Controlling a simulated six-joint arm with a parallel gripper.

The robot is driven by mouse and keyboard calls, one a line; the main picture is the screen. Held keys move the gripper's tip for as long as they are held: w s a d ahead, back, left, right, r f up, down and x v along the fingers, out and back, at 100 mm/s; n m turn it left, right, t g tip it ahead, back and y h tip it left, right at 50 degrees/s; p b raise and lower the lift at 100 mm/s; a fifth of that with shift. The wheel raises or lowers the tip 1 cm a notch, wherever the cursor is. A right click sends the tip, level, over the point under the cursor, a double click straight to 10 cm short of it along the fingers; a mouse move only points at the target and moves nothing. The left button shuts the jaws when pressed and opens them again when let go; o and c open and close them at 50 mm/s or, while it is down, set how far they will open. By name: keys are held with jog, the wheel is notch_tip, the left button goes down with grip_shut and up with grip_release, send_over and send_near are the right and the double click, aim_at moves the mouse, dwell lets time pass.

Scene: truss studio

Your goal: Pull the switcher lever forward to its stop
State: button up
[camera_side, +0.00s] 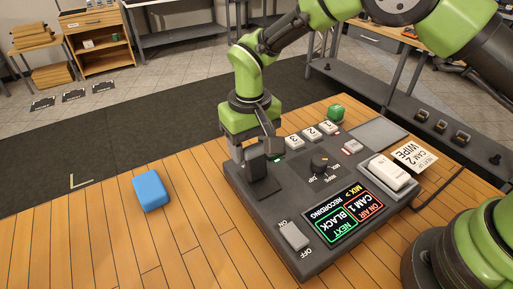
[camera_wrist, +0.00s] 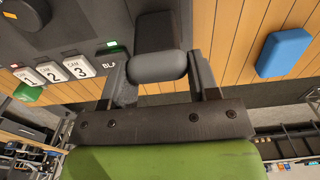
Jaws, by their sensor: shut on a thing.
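The switcher (camera_side: 292,236) is a dark grey console on the wooden table. Its lever (camera_side: 256,166) stands near the left corner of the console, at the back end of a dark slot plate (camera_side: 262,190). My gripper (camera_side: 254,148) comes down over the lever and is shut on its handle. In the wrist view, the lever's rounded dark grey handle (camera_wrist: 157,67) sits crosswise between the two fingers of my gripper (camera_wrist: 158,72). The fingers hide part of the lever in the side view.
A blue block (camera_side: 151,190) lies on the table left of the console. The console also carries numbered white buttons (camera_side: 311,133), a knob (camera_side: 320,162), a lit display (camera_side: 343,214), an ON/OFF rocker (camera_side: 294,236) and a large white switch (camera_side: 389,172). A paper note (camera_side: 414,155) lies at right.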

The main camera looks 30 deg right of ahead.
jog(key=shift+w+f, duration=0.4)
jog(key=shift+w, duration=0.35)
jog(key=shift+f, duration=0.1)
jog(key=o, duration=1.3)
notch_tip(320, 180, up, 10)
